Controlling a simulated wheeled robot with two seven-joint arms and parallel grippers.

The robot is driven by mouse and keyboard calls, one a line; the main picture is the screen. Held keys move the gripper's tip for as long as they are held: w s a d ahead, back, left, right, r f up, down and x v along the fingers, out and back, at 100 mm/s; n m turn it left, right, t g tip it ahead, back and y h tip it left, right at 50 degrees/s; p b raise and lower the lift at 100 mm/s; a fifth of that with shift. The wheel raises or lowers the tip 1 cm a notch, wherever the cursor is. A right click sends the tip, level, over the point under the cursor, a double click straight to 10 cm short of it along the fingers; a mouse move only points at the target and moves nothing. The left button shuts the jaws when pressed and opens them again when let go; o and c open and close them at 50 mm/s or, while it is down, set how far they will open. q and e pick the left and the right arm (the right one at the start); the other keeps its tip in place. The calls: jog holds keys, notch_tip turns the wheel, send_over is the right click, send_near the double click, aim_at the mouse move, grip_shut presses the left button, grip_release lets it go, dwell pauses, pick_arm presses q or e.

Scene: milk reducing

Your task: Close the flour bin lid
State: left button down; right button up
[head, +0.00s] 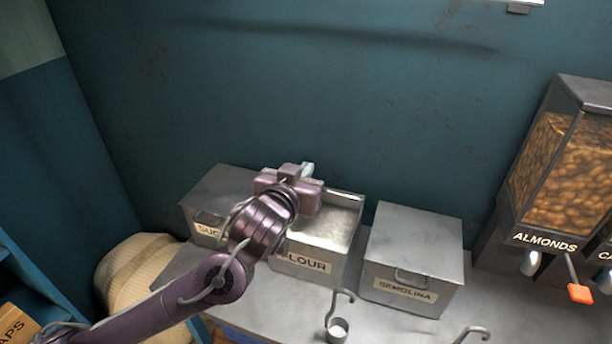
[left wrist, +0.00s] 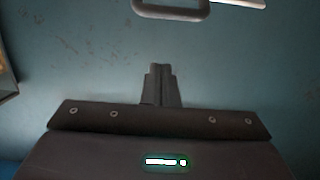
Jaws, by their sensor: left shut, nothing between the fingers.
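The flour bin (head: 305,262) stands between two other metal bins in the head view. Its top is uncovered and pale flour (head: 330,222) shows inside. A bright metal edge (head: 343,195) runs along its back; I cannot make out the lid as a separate panel. My left gripper (head: 308,170) is over the back left part of the bin, near the wall, and hides that corner. In the left wrist view its fingers (left wrist: 160,85) are together and empty, with blue wall beyond. My right gripper is not in view.
The closed sugar bin (head: 208,232) is at left, partly behind my arm. The closed semolina bin (head: 412,262) is at right. A metal scoop (head: 338,328) is in front. Almond dispenser (head: 560,160) stands far right. A grey loop (left wrist: 170,12) tops the wrist view.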

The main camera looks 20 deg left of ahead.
pick_arm(q)
jog(key=f, duration=0.2)
jog(key=w+f+p, duration=0.1)
jog(key=f, duration=0.1)
jog(key=shift+w+f, duration=0.1)
jog(key=shift+w, duration=0.1)
dwell(0.3)
